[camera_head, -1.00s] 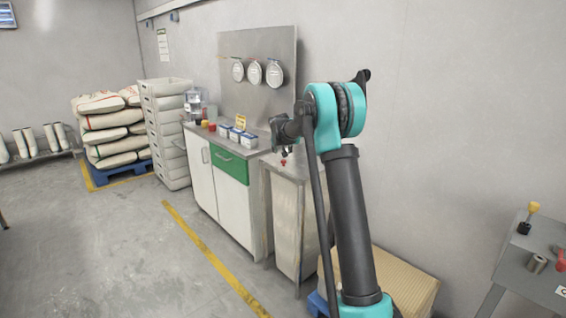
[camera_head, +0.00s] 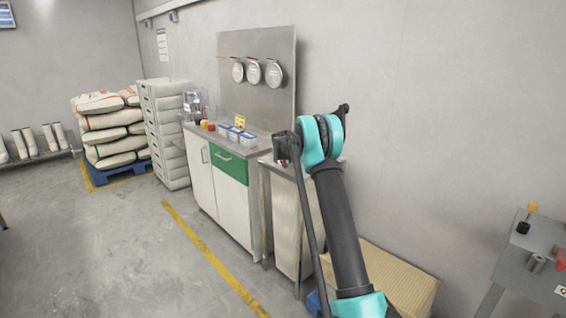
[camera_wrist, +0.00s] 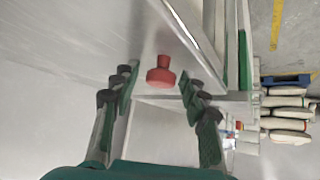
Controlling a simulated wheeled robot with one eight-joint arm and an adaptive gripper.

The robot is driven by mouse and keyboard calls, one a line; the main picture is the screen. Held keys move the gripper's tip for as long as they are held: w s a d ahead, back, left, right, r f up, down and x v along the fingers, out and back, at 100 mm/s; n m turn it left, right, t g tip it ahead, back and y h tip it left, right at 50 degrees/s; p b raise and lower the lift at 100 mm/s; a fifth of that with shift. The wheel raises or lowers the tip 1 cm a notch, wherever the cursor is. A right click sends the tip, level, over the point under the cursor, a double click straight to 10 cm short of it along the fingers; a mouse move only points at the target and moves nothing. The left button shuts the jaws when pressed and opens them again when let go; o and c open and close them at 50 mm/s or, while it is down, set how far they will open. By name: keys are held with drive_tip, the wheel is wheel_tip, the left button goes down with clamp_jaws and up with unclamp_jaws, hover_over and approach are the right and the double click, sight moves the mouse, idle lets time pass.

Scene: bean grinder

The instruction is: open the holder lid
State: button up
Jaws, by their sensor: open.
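A red knob (camera_wrist: 160,74) with a narrow neck and wide base shows in the wrist view, on a pale metal surface that may be the holder lid. My gripper (camera_wrist: 158,80) is open, with one finger on each side of the knob in the picture. I see no finger touching it, and I cannot tell how far off in depth it is. In the head view my arm hides the knob and my gripper's fingers, and I cannot make out the lid's edges or hinge.
A narrow metal cabinet (camera_head: 286,225) stands beside a counter (camera_head: 225,200) with a green drawer (camera_head: 229,165). Small blue-and-white boxes (camera_head: 236,134) sit on the counter. Stacked sacks (camera_head: 110,130) stand at the back left. A grey bench (camera_head: 515,255) is at the right. The floor at left is clear.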

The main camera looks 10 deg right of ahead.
clamp_jaws()
idle(0.3)
drive_tip(key=shift+r, duration=0.1)
